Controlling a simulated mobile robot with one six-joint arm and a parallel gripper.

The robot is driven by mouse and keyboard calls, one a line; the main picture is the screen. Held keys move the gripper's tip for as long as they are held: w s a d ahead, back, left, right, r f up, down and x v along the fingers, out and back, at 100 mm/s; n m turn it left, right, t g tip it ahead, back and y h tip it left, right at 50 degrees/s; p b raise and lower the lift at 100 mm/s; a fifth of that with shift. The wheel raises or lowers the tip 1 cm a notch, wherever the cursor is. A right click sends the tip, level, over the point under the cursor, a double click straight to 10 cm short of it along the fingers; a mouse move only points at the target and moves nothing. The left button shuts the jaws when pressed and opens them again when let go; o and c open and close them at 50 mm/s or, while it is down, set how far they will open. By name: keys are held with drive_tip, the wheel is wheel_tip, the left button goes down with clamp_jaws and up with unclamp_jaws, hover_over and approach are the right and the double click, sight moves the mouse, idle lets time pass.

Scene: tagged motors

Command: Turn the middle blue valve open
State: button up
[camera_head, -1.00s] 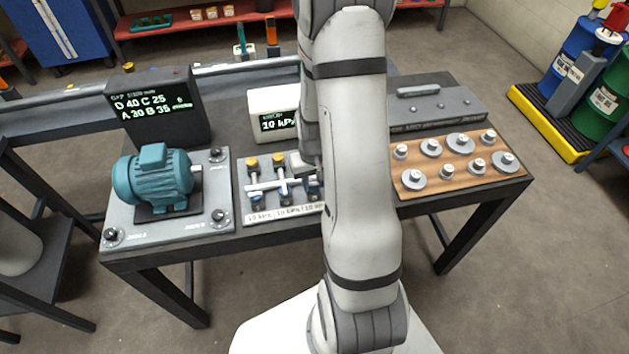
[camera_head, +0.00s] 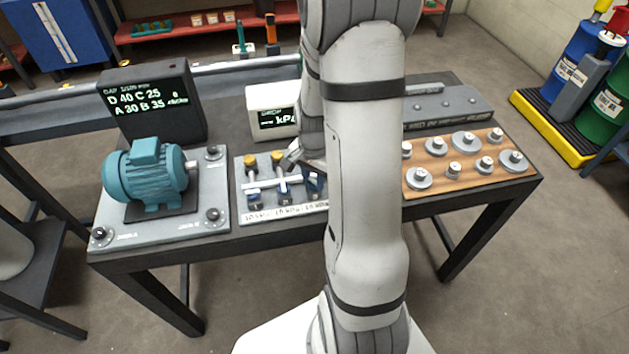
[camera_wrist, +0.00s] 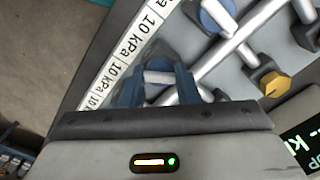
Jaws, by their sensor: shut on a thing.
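The valve panel (camera_head: 240,212) lies on the bench with pale pipes, yellow caps and blue valves. The left blue valve (camera_head: 254,198) and the middle blue valve (camera_head: 283,199) show in the head view. A further blue part (camera_head: 314,182) shows at the right, beside my arm. In the wrist view my gripper (camera_wrist: 158,85) is low over the panel, with its jaws around a blue valve handle. The fingers and mount hide much of this valve, and I cannot tell for sure which of the row it is. Another blue valve (camera_wrist: 216,16) is clear of the jaws.
A yellow cap (camera_wrist: 271,84) and pale pipes lie close to the jaws. A white display (camera_head: 272,112) reading kPa stands behind the panel, partly covered by my arm. A teal motor (camera_head: 145,172) is at left, and a wooden board (camera_head: 440,185) with metal parts at right.

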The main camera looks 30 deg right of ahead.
sight(314, 183)
drive_tip(key=m+b, duration=0.2)
drive_tip(key=m, duration=0.4)
drive_tip(key=shift+m, duration=0.4)
idle(0.3)
drive_tip(key=o, duration=1)
drive_tip(key=shift+c, duration=0.2)
wheel_tip(314, 183, up, 8)
drive_tip(key=shift+f, duration=0.1)
drive_tip(key=s+a+r+n+t, duration=0.2)
drive_tip(key=s+a+r+n, duration=0.7)
drive_tip(key=n, duration=1)
drive_tip(key=s+a, duration=0.2)
drive_tip(key=s, duration=0.1)
drive_tip(key=shift+s+a+r+t, duration=0.3)
drive_tip(key=shift+a+t, duration=0.1)
